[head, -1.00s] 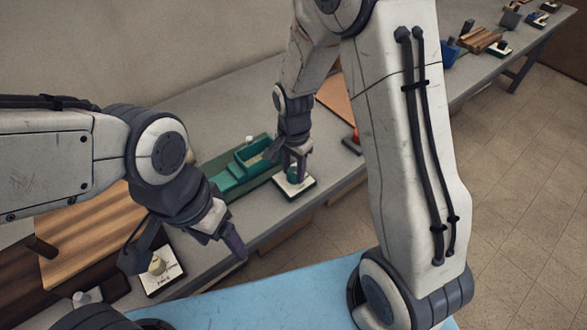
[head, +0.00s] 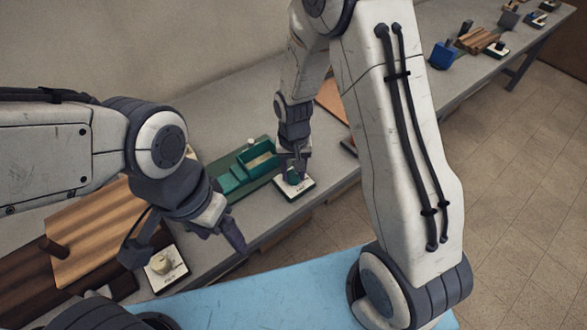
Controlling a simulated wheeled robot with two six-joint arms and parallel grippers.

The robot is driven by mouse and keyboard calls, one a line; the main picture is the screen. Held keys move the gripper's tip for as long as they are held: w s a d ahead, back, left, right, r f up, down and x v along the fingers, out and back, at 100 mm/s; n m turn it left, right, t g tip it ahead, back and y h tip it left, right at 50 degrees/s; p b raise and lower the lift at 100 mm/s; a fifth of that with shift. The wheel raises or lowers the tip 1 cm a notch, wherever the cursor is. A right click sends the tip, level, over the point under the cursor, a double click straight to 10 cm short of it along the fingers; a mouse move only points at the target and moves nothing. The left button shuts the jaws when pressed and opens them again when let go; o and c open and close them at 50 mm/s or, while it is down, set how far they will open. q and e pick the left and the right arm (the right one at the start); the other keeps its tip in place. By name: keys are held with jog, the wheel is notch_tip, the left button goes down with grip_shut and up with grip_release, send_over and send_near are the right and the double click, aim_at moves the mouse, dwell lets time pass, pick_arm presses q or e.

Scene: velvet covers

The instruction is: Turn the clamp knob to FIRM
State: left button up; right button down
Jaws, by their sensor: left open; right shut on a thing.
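A green knob (head: 294,178) sits on a white plate with a dark base (head: 305,188) at the bench's front edge, beside a green clamp-like fixture (head: 256,160). My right gripper (head: 293,169) points down and is shut on the green knob, whose upper part the fingers hide. A cream knob (head: 163,262) stands on another white plate (head: 172,277) at the lower left; its printed lettering is too small to read. My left gripper (head: 185,245) is open and empty, with its fingers spread above and around the area of the cream knob, apart from it.
A wooden board (head: 88,238) with a brown peg lies at the left of the grey bench (head: 225,95). Tiled floor (head: 510,150) lies beyond the bench's front edge.

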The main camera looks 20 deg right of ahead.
aim_at(293, 173)
jog(key=n+p, duration=0.1)
jog(key=n, duration=0.3)
jog(key=shift+r+n, duration=0.1)
jog(key=shift+n, duration=0.3)
jog(key=n+p, duration=0.1)
jog(key=n, duration=0.3)
jog(key=shift+n, duration=0.4)
jog(key=shift+c, duration=2.1)
grip_release()
notch_tip(293, 173, up, 10)
jog(key=shift+r, duration=0.2)
